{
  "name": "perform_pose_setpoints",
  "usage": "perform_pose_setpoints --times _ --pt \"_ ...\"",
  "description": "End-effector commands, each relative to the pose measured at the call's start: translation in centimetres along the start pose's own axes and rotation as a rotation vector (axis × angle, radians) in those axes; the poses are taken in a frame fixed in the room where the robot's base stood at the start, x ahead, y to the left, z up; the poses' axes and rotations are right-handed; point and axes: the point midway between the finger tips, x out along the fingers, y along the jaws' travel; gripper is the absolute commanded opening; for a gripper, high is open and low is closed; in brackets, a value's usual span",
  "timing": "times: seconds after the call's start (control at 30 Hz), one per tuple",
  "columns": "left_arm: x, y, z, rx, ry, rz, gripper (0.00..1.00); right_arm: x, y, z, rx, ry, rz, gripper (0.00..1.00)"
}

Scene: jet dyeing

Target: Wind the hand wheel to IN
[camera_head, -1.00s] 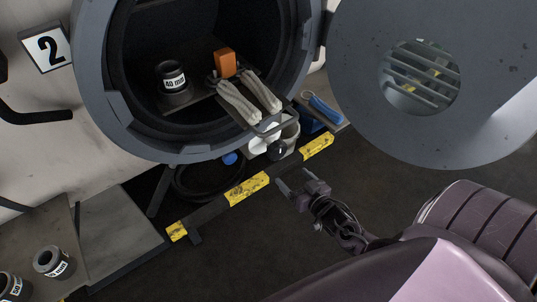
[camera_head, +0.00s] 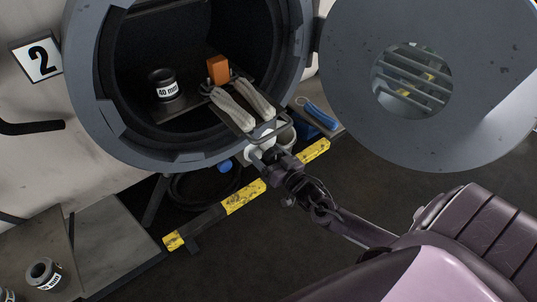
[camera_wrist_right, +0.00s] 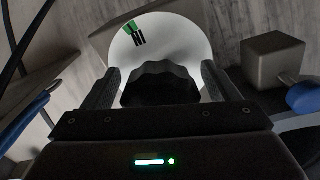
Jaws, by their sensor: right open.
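The hand wheel is a black lobed knob (camera_wrist_right: 160,84) in front of a round white dial (camera_wrist_right: 185,40), seen in the right wrist view. The dial carries a green patch (camera_wrist_right: 130,27) and dark marks near its upper left; I cannot read them surely. My right gripper (camera_wrist_right: 168,90) is open, with one finger on each side of the knob; I cannot tell whether they touch it. In the head view my right gripper (camera_head: 268,156) is just below the drum mouth and hides the knob. The white dial (camera_head: 256,149) shows partly behind it. My left gripper is not in view.
The round drum opening (camera_head: 84,100) holds a dark 40 mm pot (camera_head: 163,82), an orange block (camera_head: 217,69) and two pale rolls (camera_head: 233,110). The open door (camera_head: 480,90) stands to the right. A yellow-marked rail (camera_head: 243,196) runs below. A blue item (camera_head: 318,115) lies at right.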

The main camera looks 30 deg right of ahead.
Motion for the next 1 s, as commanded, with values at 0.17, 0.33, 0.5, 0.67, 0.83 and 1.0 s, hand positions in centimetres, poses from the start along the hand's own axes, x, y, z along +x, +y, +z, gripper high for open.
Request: perform_pose_setpoints --times 0.17,0.33,0.5,0.67,0.83,1.0 --pt "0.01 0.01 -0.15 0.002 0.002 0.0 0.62 -0.02 0.0 0.03 0.0 -0.001 0.0 0.78" --pt "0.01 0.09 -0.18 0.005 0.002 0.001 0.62 -0.03 0.0 0.03 0.0 -0.001 0.0 0.55" --pt "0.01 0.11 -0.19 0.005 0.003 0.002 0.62 -0.04 0.01 0.03 0.0 -0.001 0.0 0.37" --pt "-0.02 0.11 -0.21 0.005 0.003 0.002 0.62 -0.04 0.02 0.02 -0.01 -0.001 0.0 0.37" --pt "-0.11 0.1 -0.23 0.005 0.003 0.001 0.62 -0.04 0.05 0.01 -0.059 -0.001 0.001 0.37" --pt "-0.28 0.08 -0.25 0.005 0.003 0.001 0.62 -0.05 0.11 0.01 -0.162 -0.001 0.001 0.37"
